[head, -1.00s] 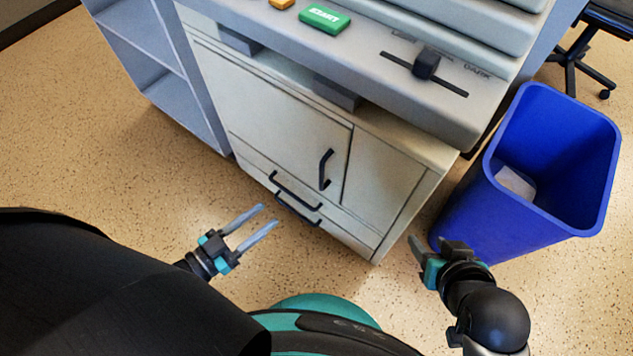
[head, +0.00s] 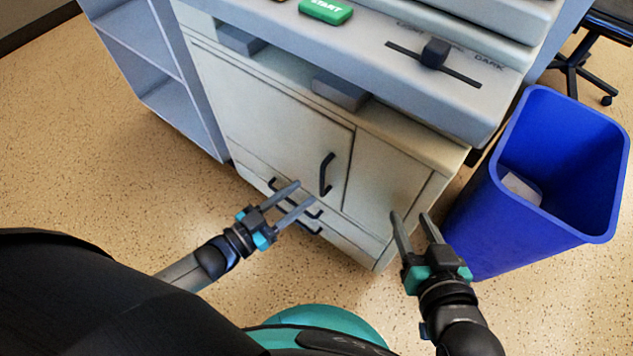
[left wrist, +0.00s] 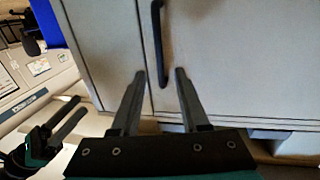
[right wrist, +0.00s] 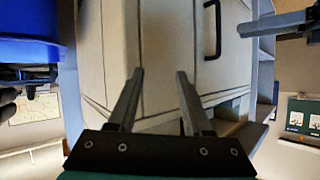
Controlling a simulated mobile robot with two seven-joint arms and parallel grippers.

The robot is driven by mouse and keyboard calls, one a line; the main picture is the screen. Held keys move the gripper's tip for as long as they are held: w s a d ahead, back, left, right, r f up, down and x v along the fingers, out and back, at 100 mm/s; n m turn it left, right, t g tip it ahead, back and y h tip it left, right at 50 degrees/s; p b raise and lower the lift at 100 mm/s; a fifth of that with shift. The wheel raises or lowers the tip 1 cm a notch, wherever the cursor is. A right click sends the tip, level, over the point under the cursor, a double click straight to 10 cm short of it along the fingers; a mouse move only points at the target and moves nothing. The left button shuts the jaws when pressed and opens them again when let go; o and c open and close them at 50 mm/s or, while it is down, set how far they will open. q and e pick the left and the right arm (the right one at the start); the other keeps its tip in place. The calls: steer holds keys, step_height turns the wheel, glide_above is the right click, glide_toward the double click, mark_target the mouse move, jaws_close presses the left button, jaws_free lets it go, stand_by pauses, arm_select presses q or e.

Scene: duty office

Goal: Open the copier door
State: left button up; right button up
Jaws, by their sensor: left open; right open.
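The copier door (head: 270,120) is a cream panel, shut, on the front of the copier cabinet. Its black bar handle (head: 326,174) is at the door's right side. My left gripper (head: 305,194) is open and empty, just in front of the handle's lower end in the head view. In the left wrist view the handle (left wrist: 158,45) stands upright between and beyond the open fingertips, apparently untouched. My right gripper (head: 409,215) is open and empty in front of the narrow panel right of the door. The right wrist view also shows the handle (right wrist: 212,30).
Drawers with black handles (head: 312,228) lie below the door. A blue bin (head: 480,225) stands close to the right gripper. A grey shelf unit (head: 180,85) adjoins the copier at left. Speckled floor (head: 130,220) is clear at left.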

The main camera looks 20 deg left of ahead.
mark_target(321, 180)
arm_select(q)
steer(key=shift+b+x, duration=0.85)
steer(key=shift+x, duration=1.9)
arm_select(e)
steer(key=shift+s+a+r+t+y, duration=0.15)
steer(key=shift+a+r+t+y, duration=0.4)
steer(key=shift+t, duration=0.25)
steer(key=shift+s+a+r+t+y, duration=0.15)
steer(key=shift+a+r+t+y, duration=0.25)
steer(key=shift+a+t, duration=0.35)
steer(key=shift+d+m, duration=0.1)
steer(key=shift+m, duration=0.2)
arm_select(q)
jaws_close()
arm_select(e)
steer(key=shift+h, duration=0.25)
